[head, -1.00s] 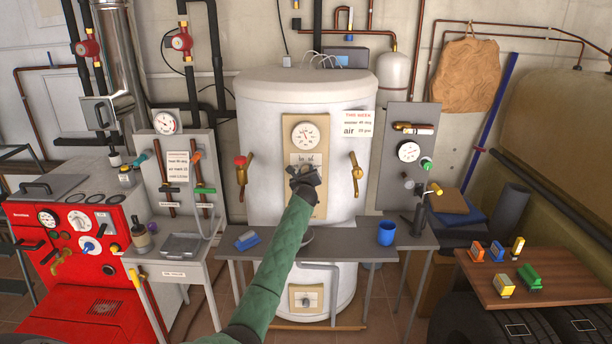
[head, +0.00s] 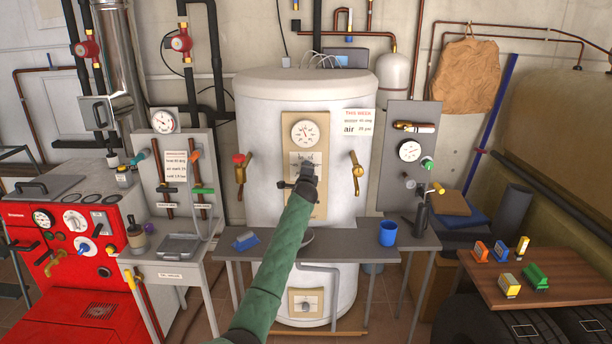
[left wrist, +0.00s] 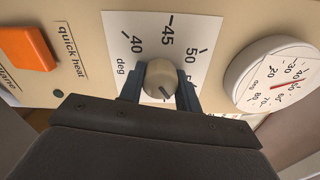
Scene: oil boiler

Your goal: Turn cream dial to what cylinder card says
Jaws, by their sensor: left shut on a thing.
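The white cylinder (head: 270,105) stands in the middle with a cream panel (head: 320,208) on its front. The cream dial (left wrist: 160,78) is on this panel over a white scale plate (left wrist: 120,35) marked in deg, with 40, 45 and 50 readable. My left gripper (head: 302,178) is shut on the dial; in the left wrist view its fingers (left wrist: 160,90) sit on either side of the dial. A dark mark shows on the dial's lower right edge. The cylinder card (head: 359,123) reads "THIS WEEK" with a deg line and an air line; the small figures are hard to read.
A round gauge (head: 303,133) is above the dial; an orange switch (left wrist: 27,47) labelled quick heat shows in the left wrist view. Brass levers (head: 243,172) flank the panel. A grey table (head: 345,237) with a blue cup (head: 388,233) stands in front.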

